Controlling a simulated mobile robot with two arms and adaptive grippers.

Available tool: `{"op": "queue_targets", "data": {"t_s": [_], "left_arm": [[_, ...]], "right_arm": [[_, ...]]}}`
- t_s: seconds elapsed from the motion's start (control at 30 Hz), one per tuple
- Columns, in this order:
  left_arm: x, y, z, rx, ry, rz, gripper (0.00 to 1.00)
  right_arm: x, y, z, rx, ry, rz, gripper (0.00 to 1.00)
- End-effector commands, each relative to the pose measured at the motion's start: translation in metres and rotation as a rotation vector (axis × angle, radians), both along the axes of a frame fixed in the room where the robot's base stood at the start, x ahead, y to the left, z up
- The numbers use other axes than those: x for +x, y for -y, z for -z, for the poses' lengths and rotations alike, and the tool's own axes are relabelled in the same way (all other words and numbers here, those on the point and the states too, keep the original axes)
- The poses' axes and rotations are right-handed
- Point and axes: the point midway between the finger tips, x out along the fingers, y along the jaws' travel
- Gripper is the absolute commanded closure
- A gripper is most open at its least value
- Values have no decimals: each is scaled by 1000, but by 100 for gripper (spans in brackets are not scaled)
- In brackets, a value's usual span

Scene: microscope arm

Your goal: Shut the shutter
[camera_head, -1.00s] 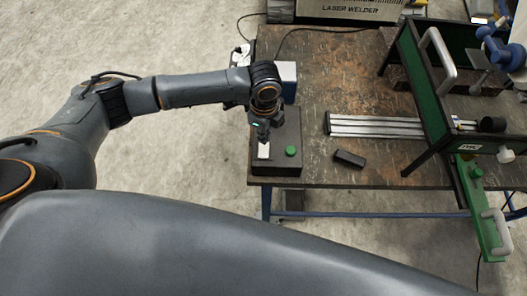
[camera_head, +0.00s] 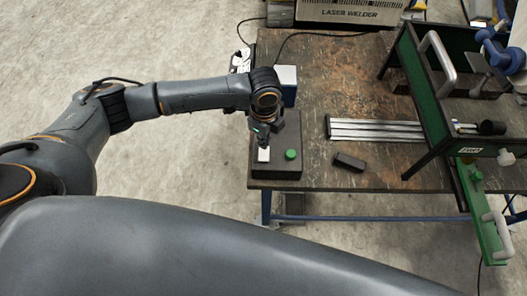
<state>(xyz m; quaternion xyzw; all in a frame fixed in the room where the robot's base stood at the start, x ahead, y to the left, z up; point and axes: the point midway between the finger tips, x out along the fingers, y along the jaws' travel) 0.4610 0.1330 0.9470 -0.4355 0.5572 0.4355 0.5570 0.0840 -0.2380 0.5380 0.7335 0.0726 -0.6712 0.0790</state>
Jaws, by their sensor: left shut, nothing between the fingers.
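A dark control box (camera_head: 282,172) stands at the near left corner of the workbench. It has a round green button (camera_head: 291,155) and a small white part (camera_head: 264,155) on its top. I cannot tell which thing is the shutter. My left gripper (camera_head: 263,143) points down over the box, at the white part's far edge and left of the green button. Its fingers are shut and empty. I cannot tell whether the tips touch the white part. My right gripper is out of view.
The worn workbench (camera_head: 330,80) carries a small dark block (camera_head: 349,161), several metal rails (camera_head: 375,129) and a black and green frame with grey handles (camera_head: 433,125) at the right. A laser welder unit (camera_head: 352,14) stands at the back. A blue and white box (camera_head: 287,84) is beside my wrist.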

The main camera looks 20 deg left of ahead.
Motion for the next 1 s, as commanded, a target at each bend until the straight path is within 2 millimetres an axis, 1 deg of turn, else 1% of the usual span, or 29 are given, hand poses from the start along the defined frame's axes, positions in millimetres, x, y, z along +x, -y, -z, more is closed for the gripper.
{"op": "queue_targets", "data": {"t_s": [0.53, 1.0], "left_arm": [[0, 0, 1, 0, 0, 0, 100], [0, 0, 8, 0, 0, 0, 100]], "right_arm": [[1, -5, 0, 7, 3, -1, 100], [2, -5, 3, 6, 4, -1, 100]]}}
